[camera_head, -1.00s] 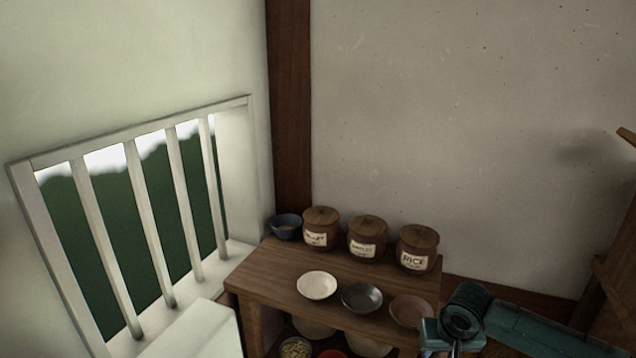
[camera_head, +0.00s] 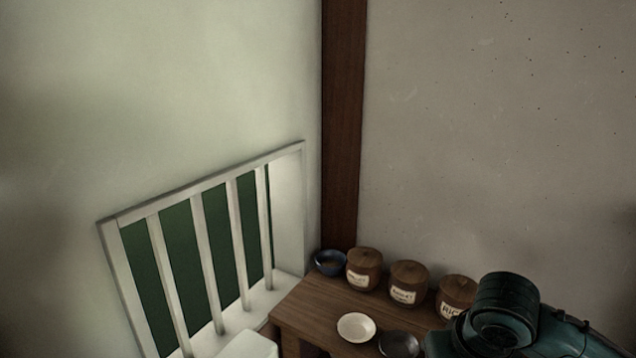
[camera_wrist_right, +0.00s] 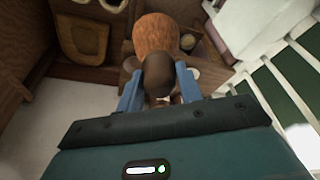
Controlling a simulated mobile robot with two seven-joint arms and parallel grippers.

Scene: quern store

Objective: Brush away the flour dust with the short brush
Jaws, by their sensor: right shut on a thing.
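In the right wrist view, my right gripper (camera_wrist_right: 159,90) is shut on the short brush (camera_wrist_right: 156,38). The brush has a dark brown handle end between the blue fingers and a broad orange-brown head pointing away from me. In the head view, only my teal right arm shows at the lower right, and the brush and fingers are out of sight. My left gripper is in neither view. I cannot make out any flour dust in these frames.
A wooden table (camera_head: 312,317) stands in the corner. It holds a blue bowl (camera_head: 330,263), three lidded jars (camera_head: 408,284) with labels, a white dish (camera_head: 356,327) and a dark dish (camera_head: 399,344). A white barred window (camera_head: 203,252) is at left.

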